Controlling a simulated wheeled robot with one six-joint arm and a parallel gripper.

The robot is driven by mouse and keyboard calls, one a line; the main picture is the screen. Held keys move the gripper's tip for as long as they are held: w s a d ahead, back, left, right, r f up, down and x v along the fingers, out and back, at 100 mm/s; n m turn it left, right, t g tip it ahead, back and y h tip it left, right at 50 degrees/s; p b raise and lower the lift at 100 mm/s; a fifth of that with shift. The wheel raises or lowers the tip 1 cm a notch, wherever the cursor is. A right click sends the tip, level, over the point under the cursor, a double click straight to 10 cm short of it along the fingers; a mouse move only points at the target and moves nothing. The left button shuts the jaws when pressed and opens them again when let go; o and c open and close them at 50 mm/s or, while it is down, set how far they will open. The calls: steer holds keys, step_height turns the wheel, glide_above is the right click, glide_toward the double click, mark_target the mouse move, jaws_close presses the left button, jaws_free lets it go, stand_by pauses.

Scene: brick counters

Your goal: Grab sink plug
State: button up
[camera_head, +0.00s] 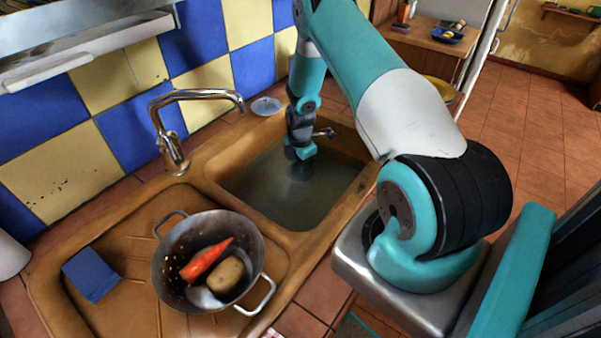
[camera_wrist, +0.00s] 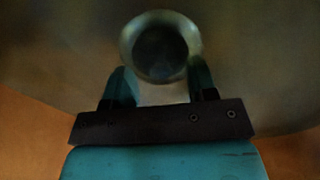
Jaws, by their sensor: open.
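A basin (camera_head: 330,190) of murky water is set in the tan sink. My gripper (camera_head: 301,152) reaches down into it near the back wall, seen small in the head view. In the wrist view my gripper (camera_wrist: 161,72) is open, one finger on each side of the lower part of a round thing. This looks like the sink plug (camera_wrist: 160,50), with a pale metallic rim and a dark centre. The view is dim, and I cannot tell whether the fingers touch it. The plug does not show clearly in the head view.
A curved metal tap (camera_head: 174,150) stands at the sink's back left. A small pale dish (camera_head: 266,105) lies behind the basin. The basin walls are close around my gripper.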

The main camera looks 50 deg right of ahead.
steer(key=shift+f, duration=0.95)
steer(key=shift+c, duration=0.4)
jaws_close()
